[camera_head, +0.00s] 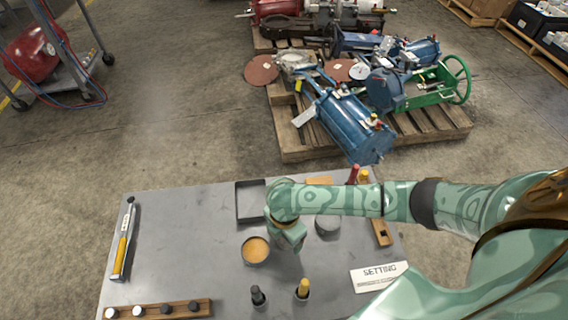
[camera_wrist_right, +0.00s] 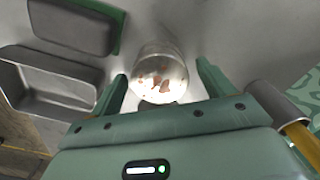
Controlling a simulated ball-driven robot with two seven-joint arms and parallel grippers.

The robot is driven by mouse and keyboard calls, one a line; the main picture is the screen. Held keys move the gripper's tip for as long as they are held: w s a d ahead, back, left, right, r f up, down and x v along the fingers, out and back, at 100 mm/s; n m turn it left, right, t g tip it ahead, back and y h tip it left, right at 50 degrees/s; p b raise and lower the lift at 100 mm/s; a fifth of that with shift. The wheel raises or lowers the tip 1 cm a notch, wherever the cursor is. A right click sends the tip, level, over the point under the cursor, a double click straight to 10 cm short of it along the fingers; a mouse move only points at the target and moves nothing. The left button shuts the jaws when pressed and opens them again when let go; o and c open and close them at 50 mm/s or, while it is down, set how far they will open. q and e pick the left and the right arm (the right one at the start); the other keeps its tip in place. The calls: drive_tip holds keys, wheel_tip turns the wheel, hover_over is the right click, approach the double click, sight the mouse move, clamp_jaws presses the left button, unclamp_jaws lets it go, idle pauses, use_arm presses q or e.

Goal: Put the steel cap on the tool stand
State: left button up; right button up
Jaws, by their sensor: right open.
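A shiny metal cylinder, apparently the steel cap (camera_wrist_right: 160,76), stands in the right wrist view between the fingers, with reddish patches on its bright face. My right gripper (camera_wrist_right: 162,84) is open, one finger on either side of it; whether they touch it is unclear. In the head view my right gripper (camera_head: 290,238) points down over the table, its fingertips hidden. A grey cylinder (camera_head: 327,226) just right of it may be the same cap. I cannot tell which item is the tool stand; a wooden block (camera_head: 382,233) stands at the table's right. My left gripper is out of view.
The grey table (camera_head: 170,210) holds a dark tray (camera_head: 239,205), a round tin with orange contents (camera_head: 256,250), black (camera_head: 257,295) and yellow (camera_head: 303,288) handles in holders, a wooden rack (camera_head: 190,309), a long tool (camera_head: 123,245) and a sign (camera_head: 379,277). The table's left-centre is clear.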

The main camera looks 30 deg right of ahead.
drive_tip(key=shift+r, duration=0.15)
drive_tip(key=c, duration=1.3)
drive_tip(key=shift+o, duration=0.2)
drive_tip(key=shift+r, duration=0.15)
